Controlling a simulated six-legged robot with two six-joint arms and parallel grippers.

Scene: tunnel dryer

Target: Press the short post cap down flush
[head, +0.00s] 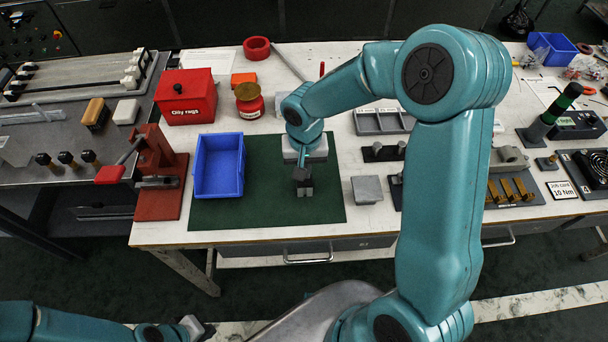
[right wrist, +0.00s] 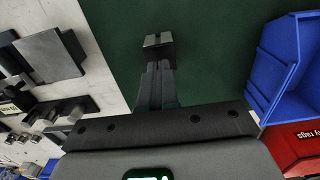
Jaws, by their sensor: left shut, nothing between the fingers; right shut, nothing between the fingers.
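My right gripper (head: 304,190) is shut and empty over the green mat (head: 235,214). Its closed fingers (right wrist: 157,45) also show in the right wrist view, with mat behind them. My left gripper (head: 198,328) is shut and low at the bottom left, in front of the bench and away from it. A dark plate with small grey-topped posts (head: 384,151) lies right of the mat, apart from both grippers. Dark fixtures with raised parts (right wrist: 68,112) show at the left of the right wrist view. I cannot tell which part is the short post cap.
A blue bin (head: 219,166) stands on the mat's left part, beside a red press (head: 160,190). A red rags box (head: 186,96) and red jar (head: 249,101) stand behind. A grey block (head: 367,189) lies right of the mat. The mat's front right is clear.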

